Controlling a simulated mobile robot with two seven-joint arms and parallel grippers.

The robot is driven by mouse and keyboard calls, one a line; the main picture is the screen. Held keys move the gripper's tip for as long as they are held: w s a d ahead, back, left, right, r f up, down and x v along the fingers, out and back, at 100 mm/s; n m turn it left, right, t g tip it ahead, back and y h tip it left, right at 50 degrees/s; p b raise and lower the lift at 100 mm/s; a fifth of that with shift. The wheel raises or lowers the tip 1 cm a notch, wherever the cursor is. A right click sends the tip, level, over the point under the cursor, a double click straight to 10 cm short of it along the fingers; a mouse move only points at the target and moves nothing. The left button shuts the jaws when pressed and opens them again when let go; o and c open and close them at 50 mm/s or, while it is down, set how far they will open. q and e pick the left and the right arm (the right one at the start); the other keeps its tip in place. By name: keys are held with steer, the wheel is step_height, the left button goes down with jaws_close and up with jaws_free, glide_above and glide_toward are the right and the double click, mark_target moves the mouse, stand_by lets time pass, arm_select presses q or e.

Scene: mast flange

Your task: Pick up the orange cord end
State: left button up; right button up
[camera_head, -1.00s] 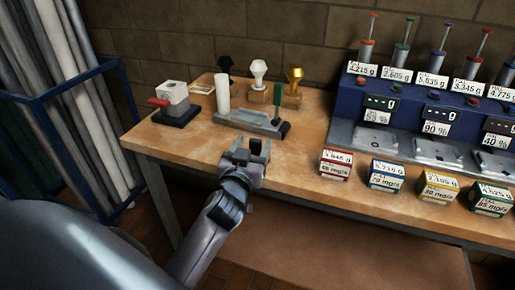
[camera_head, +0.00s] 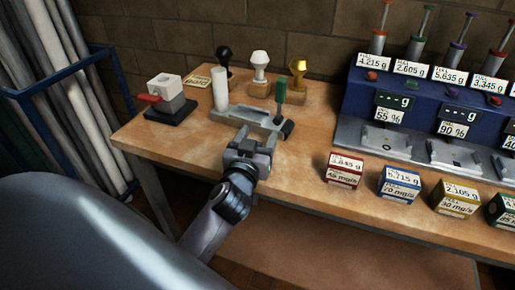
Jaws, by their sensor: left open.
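I see no orange cord or cord end in the head view. My left gripper (camera_head: 251,141) is open and empty. It is over the front part of the wooden workbench (camera_head: 205,160), just in front of a grey metal holder (camera_head: 248,119) that has a green-handled tool (camera_head: 281,97) standing at its right end. Whether the gripper touches the holder cannot be told. My right gripper is not in view.
A white cylinder (camera_head: 220,90), a block with a red handle (camera_head: 164,98) and several stamps stand on the bench. A blue dispenser rack (camera_head: 352,108) and small labelled boxes (camera_head: 343,170) are at right. A blue-framed rack (camera_head: 58,66) stands left.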

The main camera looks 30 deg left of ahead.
arm_select(q)
steer(key=shift+s+r, duration=0.1)
steer(key=shift+c, duration=0.9)
steer(key=c, duration=0.9)
steer(key=shift+o, duration=0.2)
